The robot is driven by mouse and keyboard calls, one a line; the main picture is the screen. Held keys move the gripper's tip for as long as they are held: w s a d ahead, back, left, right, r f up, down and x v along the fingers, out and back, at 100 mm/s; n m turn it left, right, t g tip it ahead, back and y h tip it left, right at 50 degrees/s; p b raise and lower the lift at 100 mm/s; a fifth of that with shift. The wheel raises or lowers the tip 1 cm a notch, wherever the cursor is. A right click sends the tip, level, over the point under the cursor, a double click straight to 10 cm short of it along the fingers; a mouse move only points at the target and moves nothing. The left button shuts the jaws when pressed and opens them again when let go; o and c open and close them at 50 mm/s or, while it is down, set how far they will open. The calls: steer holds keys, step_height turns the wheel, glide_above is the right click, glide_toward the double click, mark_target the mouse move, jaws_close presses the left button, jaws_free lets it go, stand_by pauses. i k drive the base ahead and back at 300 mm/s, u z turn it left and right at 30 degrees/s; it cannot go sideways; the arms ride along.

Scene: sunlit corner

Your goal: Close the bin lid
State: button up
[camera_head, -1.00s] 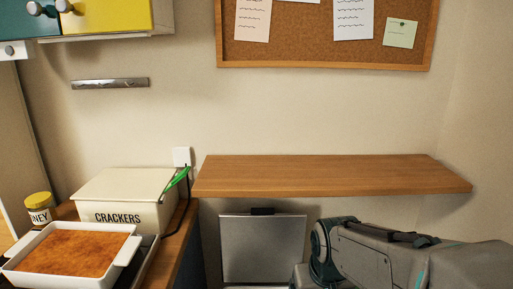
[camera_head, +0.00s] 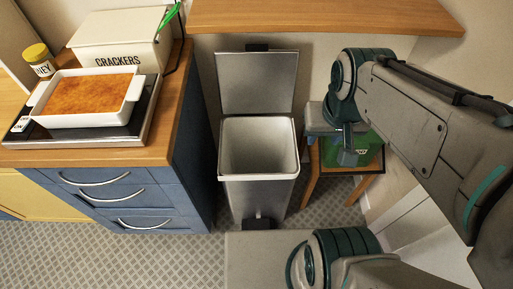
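The bin (camera_head: 230,190) stands on the floor, a tall grey box with a pale inside and a black pedal at its foot. Its grey lid (camera_head: 257,83) is open, standing upright at the back under the wooden shelf. The inside looks empty as far as I see. My arm comes in from the right. My gripper (camera_head: 349,152) appears to hang to the right of the bin, apart from it, in front of the green box. It is small and partly hidden by my own links, so I cannot make out its fingers.
A blue drawer cabinet (camera_head: 130,196) stands close left of the bin, with a baking dish (camera_head: 41,113) and crackers box (camera_head: 116,54) on top. The shelf (camera_head: 320,16) overhangs behind. A stool (camera_head: 312,182) with a green box (camera_head: 367,150) stands right. Tiled floor is clear at front left.

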mark_target(256, 79)
steer(key=k, duration=1.55)
steer(key=z, duration=1.95)
steer(key=i, duration=0.3)
steer(key=u, duration=2)
steer(key=i, duration=0.5)
steer(key=z, duration=0.05)
